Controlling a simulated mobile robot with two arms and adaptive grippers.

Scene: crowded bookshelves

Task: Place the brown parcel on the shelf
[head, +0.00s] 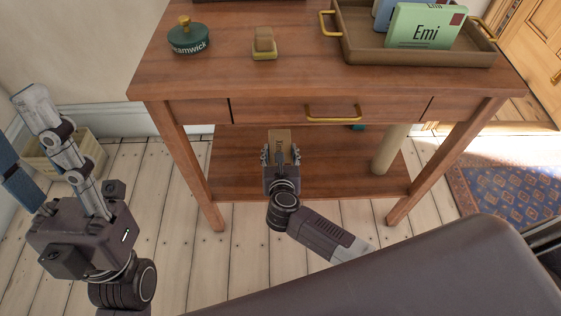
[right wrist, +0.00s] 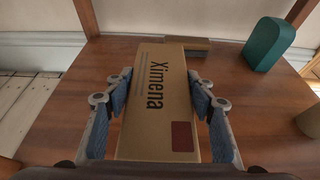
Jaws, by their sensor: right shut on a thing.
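The brown parcel, a box marked "Ximena" with a dark red square, fills the middle of the right wrist view (right wrist: 158,100). My right gripper (right wrist: 160,108) is shut on it, one blue-padded finger at each side. In the head view, the parcel (head: 280,143) is in my right gripper (head: 281,158), under the drawer and over the table's wooden lower shelf (head: 235,170). I cannot tell whether the parcel touches the shelf. My left gripper (head: 18,125) is empty at the left, with a gap between its fingers.
A teal object (right wrist: 270,44) and a flat brown item (right wrist: 188,42) are on the lower shelf. A beige cylinder (head: 390,148) stands at its right. The tabletop holds a tray (head: 420,57), a green round weight (head: 188,38) and a small yellow-based item (head: 264,48). A basket (head: 92,150) is at left.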

